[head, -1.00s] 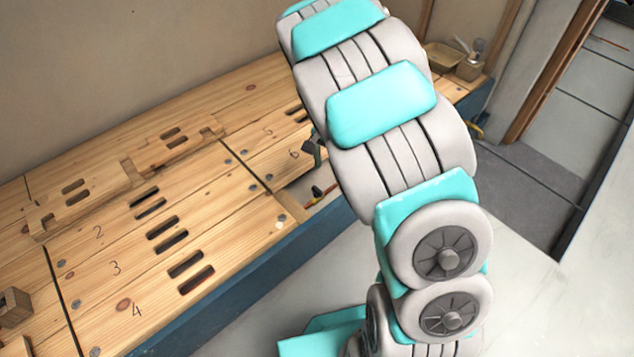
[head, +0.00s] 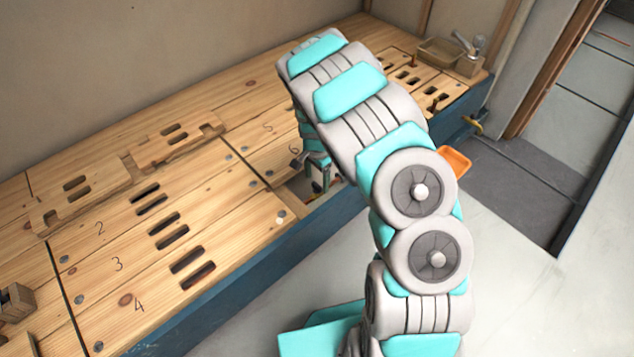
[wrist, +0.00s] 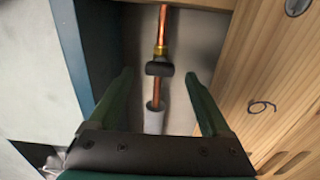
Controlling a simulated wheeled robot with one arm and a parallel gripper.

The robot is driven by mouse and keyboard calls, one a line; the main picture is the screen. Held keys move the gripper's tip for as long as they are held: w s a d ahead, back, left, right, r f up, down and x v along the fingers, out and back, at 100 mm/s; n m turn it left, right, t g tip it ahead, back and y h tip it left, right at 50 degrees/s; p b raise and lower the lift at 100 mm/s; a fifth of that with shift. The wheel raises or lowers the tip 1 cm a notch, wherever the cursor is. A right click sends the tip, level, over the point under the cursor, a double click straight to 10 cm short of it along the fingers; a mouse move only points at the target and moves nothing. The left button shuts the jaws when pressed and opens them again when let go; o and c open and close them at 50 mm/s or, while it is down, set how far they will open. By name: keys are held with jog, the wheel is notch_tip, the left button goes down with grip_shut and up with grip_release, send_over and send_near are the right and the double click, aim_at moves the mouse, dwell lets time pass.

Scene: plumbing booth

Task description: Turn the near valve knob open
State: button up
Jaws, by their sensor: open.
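In the wrist view, a dark valve knob (wrist: 160,68) sits on a copper pipe (wrist: 165,30) just below a brass fitting (wrist: 160,49). The pipe lies in a recess in the bench, and its lower end enters a pale grey sleeve (wrist: 153,120). My gripper (wrist: 159,75) is open, with one green finger on each side of the pipe. The knob appears between the fingertips with space on both sides; how far below them it lies is unclear. In the head view, my gripper (head: 319,177) points down at the bench opening, and my arm hides part of it.
The wooden bench (head: 120,255) has numbered boards and slots. In the wrist view, a board marked 6 (wrist: 262,106) borders the recess on the right and a blue edge (wrist: 72,50) on the left. An orange tray (head: 456,162) shows behind my arm. Floor is clear at right.

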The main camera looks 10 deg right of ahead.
jog(key=shift+f, duration=0.9)
grip_shut()
